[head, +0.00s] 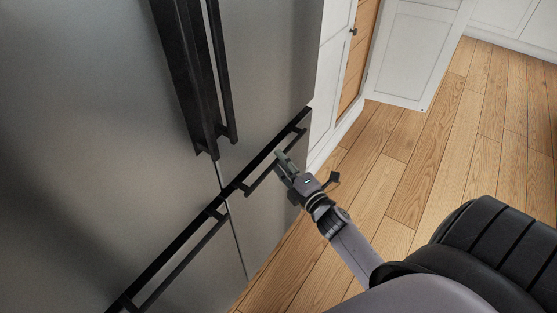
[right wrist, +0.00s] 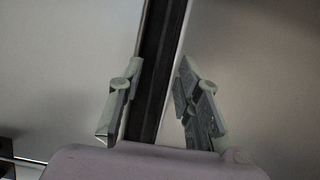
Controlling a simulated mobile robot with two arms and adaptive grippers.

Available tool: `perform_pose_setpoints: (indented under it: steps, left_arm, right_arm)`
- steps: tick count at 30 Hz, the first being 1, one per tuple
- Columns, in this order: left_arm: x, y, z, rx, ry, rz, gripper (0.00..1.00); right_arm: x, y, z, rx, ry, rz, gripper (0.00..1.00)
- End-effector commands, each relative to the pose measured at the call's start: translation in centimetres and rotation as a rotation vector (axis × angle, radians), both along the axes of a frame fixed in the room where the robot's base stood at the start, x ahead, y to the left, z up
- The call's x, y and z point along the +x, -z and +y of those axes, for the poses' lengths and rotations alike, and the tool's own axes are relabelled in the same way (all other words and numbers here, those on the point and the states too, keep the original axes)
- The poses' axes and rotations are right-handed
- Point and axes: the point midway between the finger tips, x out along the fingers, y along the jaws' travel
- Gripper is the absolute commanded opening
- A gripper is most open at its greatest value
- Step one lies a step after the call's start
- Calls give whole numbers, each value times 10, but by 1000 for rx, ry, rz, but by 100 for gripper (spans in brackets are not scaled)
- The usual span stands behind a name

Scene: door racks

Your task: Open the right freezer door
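The right freezer door (head: 262,222) is the lower right steel panel in the head view, and it looks closed. Its dark horizontal handle (head: 257,182) runs below a black strip along the door's top. My right gripper (head: 282,158) is at this handle, partly covering it. In the right wrist view, the fingers of my right gripper (right wrist: 155,88) are spread apart, with a long dark bar (right wrist: 163,60) between them. I cannot tell whether this bar is the handle or the black strip, or whether the fingers touch it. My left gripper is out of view.
The left freezer door has a similar handle (head: 185,262). Long vertical handles (head: 187,80) hang on the upper doors. A white cabinet (head: 335,70) stands beside the fridge, and a white panel (head: 412,50) stands behind. The wooden floor (head: 440,150) to the right is clear.

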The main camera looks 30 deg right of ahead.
Motion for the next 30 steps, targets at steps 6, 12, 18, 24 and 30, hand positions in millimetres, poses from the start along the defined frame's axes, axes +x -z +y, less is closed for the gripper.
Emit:
perform_pose_setpoints:
  steps: [6,12,18,24,30]
  left_arm:
    - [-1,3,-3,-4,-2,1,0]
    - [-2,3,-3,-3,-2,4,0]
    - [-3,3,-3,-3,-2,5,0]
    - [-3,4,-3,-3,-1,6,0]
    - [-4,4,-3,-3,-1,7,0]
  right_arm:
    - [18,0,0,0,0,0,32]
    - [19,0,0,0,0,1,32]
    - [19,0,0,1,0,1,24]
    - [19,0,0,1,0,1,11]
    - [19,0,0,1,0,1,0]
